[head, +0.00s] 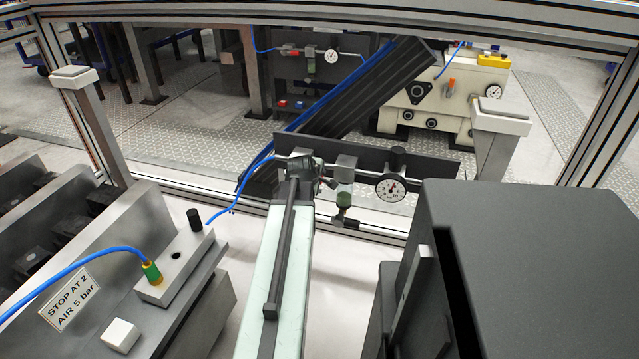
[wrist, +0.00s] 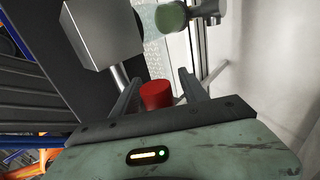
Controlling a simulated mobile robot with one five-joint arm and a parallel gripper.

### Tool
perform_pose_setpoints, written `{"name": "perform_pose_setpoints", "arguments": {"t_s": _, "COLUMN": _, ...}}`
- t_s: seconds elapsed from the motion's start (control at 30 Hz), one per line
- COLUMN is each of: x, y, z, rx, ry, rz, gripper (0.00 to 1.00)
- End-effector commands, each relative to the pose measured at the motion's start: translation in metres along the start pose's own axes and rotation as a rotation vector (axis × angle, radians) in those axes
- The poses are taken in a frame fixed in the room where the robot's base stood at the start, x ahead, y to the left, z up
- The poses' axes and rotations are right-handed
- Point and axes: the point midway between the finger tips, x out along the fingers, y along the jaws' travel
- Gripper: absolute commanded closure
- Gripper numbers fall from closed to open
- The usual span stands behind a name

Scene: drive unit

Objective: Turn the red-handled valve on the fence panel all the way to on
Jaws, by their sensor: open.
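The red valve handle (wrist: 156,95) shows in the wrist view between the two fingers of my gripper (wrist: 160,78). Gaps show on both sides of it, so the fingers are open; I cannot tell whether either touches it. In the head view my gripper (head: 322,178) is at the dark fence panel (head: 435,167), left of the round gauge (head: 393,188). My arm hides the red handle there. A metal block (wrist: 100,35) and a green-bowled filter (wrist: 171,17) lie beyond the handle in the wrist view; the filter also shows in the head view (head: 344,199).
A fixture with a "STOP AT 2, AIR 5 bar" label (head: 72,300) and a blue hose (head: 85,258) stands at left. A large dark box (head: 540,250) stands at right. Fence posts (head: 90,130) frame the panel. Behind it is a conveyor (head: 365,85).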

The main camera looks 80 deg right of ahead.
Motion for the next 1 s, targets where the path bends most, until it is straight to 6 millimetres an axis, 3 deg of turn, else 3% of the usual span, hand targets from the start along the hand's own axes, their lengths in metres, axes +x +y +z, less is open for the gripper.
{"name": "perform_pose_setpoints", "arguments": {"t_s": 0.17, "x": -0.017, "y": 0.002, "z": 0.000, "rx": 0.000, "ry": 0.000, "rz": 0.000, "gripper": 0.49}}
{"name": "perform_pose_setpoints", "arguments": {"t_s": 0.4, "x": -0.066, "y": 0.004, "z": 0.000, "rx": 0.000, "ry": 0.000, "rz": -0.001, "gripper": 0.49}}
{"name": "perform_pose_setpoints", "arguments": {"t_s": 0.5, "x": -0.078, "y": 0.003, "z": -0.001, "rx": 0.000, "ry": -0.001, "rz": -0.003, "gripper": 0.49}}
{"name": "perform_pose_setpoints", "arguments": {"t_s": 1.0, "x": -0.077, "y": 0.001, "z": -0.001, "rx": 0.001, "ry": -0.001, "rz": -0.003, "gripper": 0.49}}
